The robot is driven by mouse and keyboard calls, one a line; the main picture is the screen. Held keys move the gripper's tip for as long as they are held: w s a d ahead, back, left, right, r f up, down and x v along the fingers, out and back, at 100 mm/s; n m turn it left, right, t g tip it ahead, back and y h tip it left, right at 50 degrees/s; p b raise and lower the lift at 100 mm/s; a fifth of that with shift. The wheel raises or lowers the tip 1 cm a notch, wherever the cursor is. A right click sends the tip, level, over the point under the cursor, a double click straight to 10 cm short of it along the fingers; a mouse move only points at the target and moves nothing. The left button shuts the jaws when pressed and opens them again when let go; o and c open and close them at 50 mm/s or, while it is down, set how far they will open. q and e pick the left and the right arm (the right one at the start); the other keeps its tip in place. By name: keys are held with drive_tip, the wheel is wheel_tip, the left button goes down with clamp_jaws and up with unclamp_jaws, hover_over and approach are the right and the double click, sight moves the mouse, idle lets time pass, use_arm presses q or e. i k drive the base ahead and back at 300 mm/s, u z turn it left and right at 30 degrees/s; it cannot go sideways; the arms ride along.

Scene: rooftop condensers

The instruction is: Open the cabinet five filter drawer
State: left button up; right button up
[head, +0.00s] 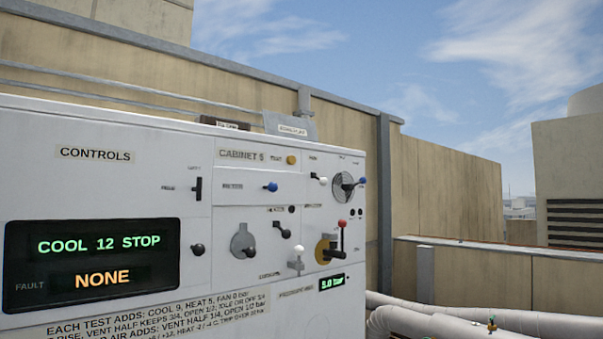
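The white cabinet (110,200) labelled "CABINET 5" fills the left and middle of the head view. Below that label is a wide, flat front panel (245,187) with a blue knob (271,187) at its right and a small label I cannot read. This panel looks like a drawer front and sits flush with the cabinet face, with no visible gap. I cannot confirm from its label that it is the filter drawer. Neither of my grippers is in view.
A dark display (92,264) reads "COOL 12 STOP" and "NONE". Pale pipes (440,319) run at lower right.

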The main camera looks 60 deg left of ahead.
sight(231, 186)
drive_tip(key=u, duration=0.55)
drive_tip(key=i, duration=1)
drive_tip(key=u, duration=0.75)
